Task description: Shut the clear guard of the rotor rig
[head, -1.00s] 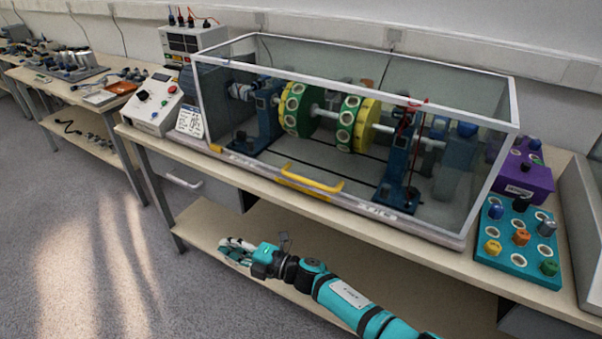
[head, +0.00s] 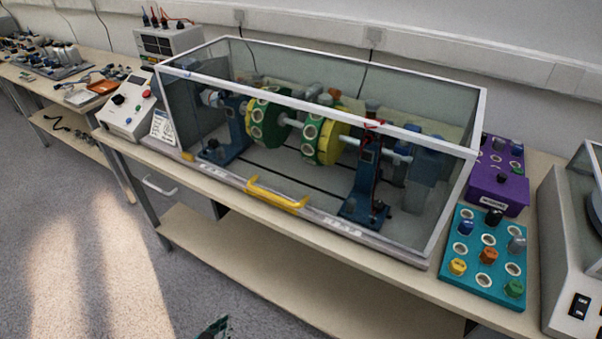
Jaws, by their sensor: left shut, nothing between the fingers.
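The clear guard (head: 319,104) of the rotor rig is a long see-through box with a pale frame. It stands down over the rig, its lower front edge along the base (head: 225,176), with no gap that I can make out. A yellow handle (head: 278,194) sits at the middle of the front edge. Inside are the rotor's green and yellow discs (head: 322,140) on a shaft between blue stands (head: 366,185). My left gripper (head: 215,327) shows only as a small dark and teal tip at the bottom edge. It is shut and empty, well below and apart from the handle. My right gripper is out of view.
A teal knob board (head: 462,285) and a purple box (head: 498,190) stand right of the guard. A grey machine (head: 558,240) is at the far right. A white control box (head: 126,112) stands left. The lower shelf (head: 300,280) is bare where seen.

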